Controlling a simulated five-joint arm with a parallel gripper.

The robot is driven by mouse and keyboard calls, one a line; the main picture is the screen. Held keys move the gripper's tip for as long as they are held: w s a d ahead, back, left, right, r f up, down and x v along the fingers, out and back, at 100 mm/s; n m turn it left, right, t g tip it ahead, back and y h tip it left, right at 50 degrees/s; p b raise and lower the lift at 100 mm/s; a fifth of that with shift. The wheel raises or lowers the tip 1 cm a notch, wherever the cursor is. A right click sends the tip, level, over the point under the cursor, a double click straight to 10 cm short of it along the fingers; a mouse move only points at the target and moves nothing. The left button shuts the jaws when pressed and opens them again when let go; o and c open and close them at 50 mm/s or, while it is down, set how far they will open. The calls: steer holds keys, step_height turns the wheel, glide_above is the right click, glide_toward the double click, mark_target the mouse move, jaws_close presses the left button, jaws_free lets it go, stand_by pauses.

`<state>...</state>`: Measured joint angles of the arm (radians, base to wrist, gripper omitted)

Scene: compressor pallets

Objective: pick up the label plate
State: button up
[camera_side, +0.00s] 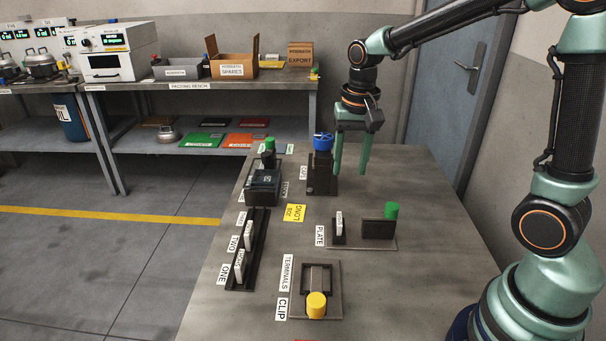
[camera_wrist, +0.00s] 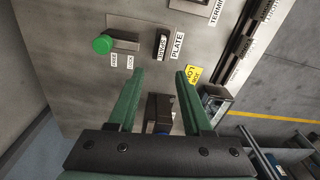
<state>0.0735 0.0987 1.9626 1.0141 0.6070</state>
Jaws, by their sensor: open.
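The label plate (camera_side: 339,221) is a small white piece with dark lettering, standing upright in a dark holder next to the PLATE sign. In the wrist view the label plate (camera_wrist: 162,44) shows ahead of the fingertips, near the top middle. My gripper (camera_side: 350,172) is open and empty, its green fingers pointing down above the back part of the table. It is apart from the plate, higher and farther back. In the wrist view my gripper (camera_wrist: 160,74) has a clear gap between its fingers.
A dark block with a green knob (camera_side: 392,211) shares the plate's base, to its right. A dark stand with a blue handwheel (camera_side: 323,142) is close beside my fingers. A yellow sign (camera_side: 295,213), a slotted rail (camera_side: 247,250) and a yellow-knobbed clip fixture (camera_side: 316,305) are nearby.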

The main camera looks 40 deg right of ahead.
step_height(320, 180, down, 2)
steer(key=w+f+m, duration=0.1)
glide_above(340, 218)
step_height(340, 218, down, 5)
steer(key=shift+g, duration=0.4)
steer(key=shift+a+f, duration=0.1)
steer(key=shift+f, duration=3.1)
jaws_close()
